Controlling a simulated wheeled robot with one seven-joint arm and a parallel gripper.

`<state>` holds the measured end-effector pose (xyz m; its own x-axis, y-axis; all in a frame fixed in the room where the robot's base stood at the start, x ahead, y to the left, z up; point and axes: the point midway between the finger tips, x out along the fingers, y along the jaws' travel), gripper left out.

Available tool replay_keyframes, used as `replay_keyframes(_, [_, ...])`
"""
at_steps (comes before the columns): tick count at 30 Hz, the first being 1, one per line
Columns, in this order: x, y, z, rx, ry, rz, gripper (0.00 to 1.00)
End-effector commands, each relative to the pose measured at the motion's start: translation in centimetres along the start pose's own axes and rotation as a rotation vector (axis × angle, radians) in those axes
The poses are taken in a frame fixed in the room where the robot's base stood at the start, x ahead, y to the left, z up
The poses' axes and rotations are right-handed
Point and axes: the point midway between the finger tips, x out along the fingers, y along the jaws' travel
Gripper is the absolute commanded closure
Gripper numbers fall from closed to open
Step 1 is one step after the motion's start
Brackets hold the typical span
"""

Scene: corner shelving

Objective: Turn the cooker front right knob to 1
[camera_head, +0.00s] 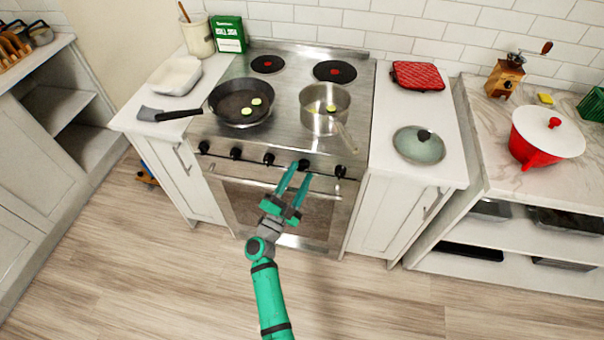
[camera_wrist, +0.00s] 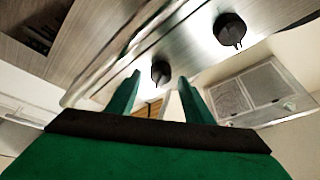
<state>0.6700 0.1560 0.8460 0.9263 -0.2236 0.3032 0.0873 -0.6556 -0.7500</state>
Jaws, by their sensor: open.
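The cooker (camera_head: 285,110) has a row of several black knobs on its steel front panel. My gripper (camera_head: 299,170) is open, with its two green fingers pointing up at the panel. The second knob from the right (camera_head: 305,164) is by the fingertips. The rightmost knob (camera_head: 340,171) is clear to the right. In the wrist view one knob (camera_wrist: 160,72) shows between and just beyond the open fingers, and another knob (camera_wrist: 230,29) is up to the right. Contact with a knob cannot be told. The knob markings are too small to read.
The oven handle (camera_head: 225,180) runs below the knobs, close to my gripper. A frying pan (camera_head: 232,110) and a saucepan (camera_head: 315,122) stand on the hob, the saucepan's handle pointing to the front right. A glass lid (camera_head: 419,150) lies on the right counter. The floor in front is clear.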

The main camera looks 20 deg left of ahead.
Motion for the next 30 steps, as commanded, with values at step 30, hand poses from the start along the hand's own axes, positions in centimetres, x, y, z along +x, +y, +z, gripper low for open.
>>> replay_keyframes(30, [-9.6, 0.2, -0.1, -0.001, 0.003, 0.002, 0.53])
